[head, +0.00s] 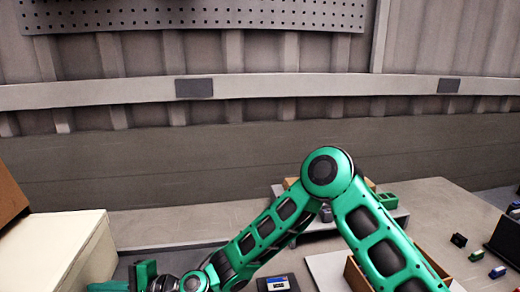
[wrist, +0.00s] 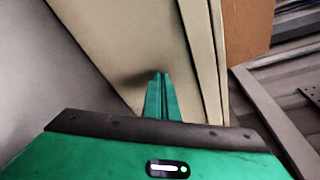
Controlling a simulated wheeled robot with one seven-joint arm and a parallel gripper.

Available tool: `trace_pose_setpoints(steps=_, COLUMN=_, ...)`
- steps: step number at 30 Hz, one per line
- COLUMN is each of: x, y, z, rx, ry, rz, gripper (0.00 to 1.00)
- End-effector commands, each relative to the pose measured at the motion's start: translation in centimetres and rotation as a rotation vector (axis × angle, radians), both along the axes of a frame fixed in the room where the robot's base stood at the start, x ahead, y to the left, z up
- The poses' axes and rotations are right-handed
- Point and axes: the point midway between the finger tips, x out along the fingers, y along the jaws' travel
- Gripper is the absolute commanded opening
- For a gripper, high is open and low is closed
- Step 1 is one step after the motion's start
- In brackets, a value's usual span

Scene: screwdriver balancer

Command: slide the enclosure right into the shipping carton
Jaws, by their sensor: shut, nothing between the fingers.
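A large cream box (head: 62,250) stands at the left edge in the head view; it may be the enclosure, but I cannot tell for sure. Its pale face (wrist: 125,45) fills the upper middle of the wrist view. My gripper (head: 142,274) is low beside the box's right side in the head view. In the wrist view its green fingers (wrist: 160,80) are together and empty, pointing at the pale face with a dark shadow near the tips. I cannot tell whether they touch. A brown open-topped box (head: 357,275), possibly the shipping carton, is partly hidden behind my arm.
A brown block (head: 8,197) rests on the cream box. A dark device with a blue label (head: 278,284) lies at the bottom centre. Small blue, green and black items (head: 476,255) lie at the right. The bench (head: 165,222) is clear toward the back wall.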

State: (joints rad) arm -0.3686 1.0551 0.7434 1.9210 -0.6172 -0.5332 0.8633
Motion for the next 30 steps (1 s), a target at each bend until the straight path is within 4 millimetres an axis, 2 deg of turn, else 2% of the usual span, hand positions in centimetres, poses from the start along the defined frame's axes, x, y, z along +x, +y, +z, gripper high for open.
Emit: trace_pose_setpoints(steps=30, x=-1.0, y=3.4, z=0.1, rx=0.002, ry=0.001, rz=0.002, gripper=0.0)
